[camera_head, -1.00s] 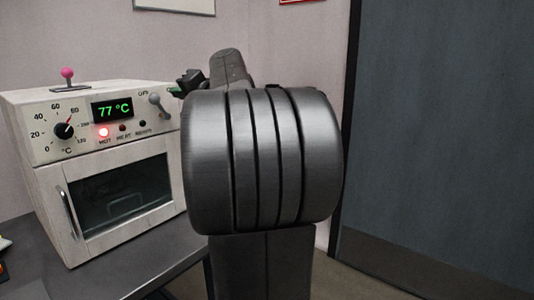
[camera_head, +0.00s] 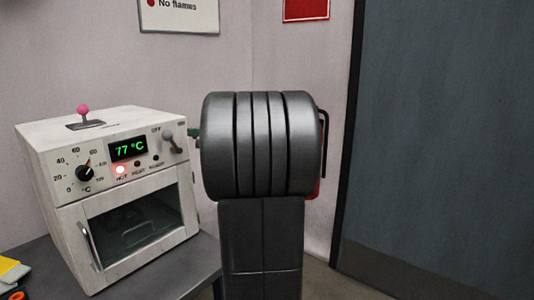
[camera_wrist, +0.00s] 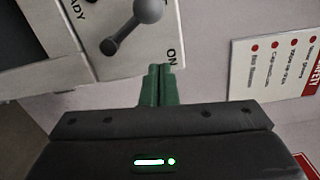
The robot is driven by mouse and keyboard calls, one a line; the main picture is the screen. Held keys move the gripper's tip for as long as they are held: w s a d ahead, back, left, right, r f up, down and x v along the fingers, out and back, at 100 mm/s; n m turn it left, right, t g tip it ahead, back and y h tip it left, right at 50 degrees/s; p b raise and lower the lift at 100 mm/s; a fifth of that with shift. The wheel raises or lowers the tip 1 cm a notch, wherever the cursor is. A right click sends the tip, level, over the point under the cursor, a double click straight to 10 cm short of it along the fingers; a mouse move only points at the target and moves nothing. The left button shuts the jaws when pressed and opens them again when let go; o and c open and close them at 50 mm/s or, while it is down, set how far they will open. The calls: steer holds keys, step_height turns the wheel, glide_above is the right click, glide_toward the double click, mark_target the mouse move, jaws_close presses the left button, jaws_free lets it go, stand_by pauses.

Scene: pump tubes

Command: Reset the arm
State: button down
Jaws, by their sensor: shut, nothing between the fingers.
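My gripper shows in the wrist view as two green fingertips (camera_wrist: 159,72) pressed together, with nothing between them. They are close to the front of the white oven (camera_wrist: 150,55), below its grey lever (camera_wrist: 128,28) and beside the "ON" label; I see no contact. In the head view my arm's dark grey rounded link fills the middle and hides most of the gripper. Only a small green part shows at its left edge, beside the oven (camera_head: 120,215). The lever (camera_head: 168,143) also shows there, below an "OFF" label.
The oven stands on a dark table (camera_head: 195,270); its display reads 77 °C and a red lamp glows. A pink-knobbed lever (camera_head: 83,110) is on its top. A dark door (camera_head: 440,150) is at the right. Wall signs (camera_head: 180,12) hang behind. Yellow and orange items lie at lower left.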

steer(key=m+p, duration=0.2)
steer(key=p, duration=0.1)
steer(key=w+d+m+p, duration=0.1)
steer(key=shift+f+m, duration=0.3)
steer(key=shift+f, duration=0.05)
steer(key=shift+a+f+b, duration=0.1)
steer(key=shift+a+b, duration=0.05)
steer(key=shift+b, duration=0.15)
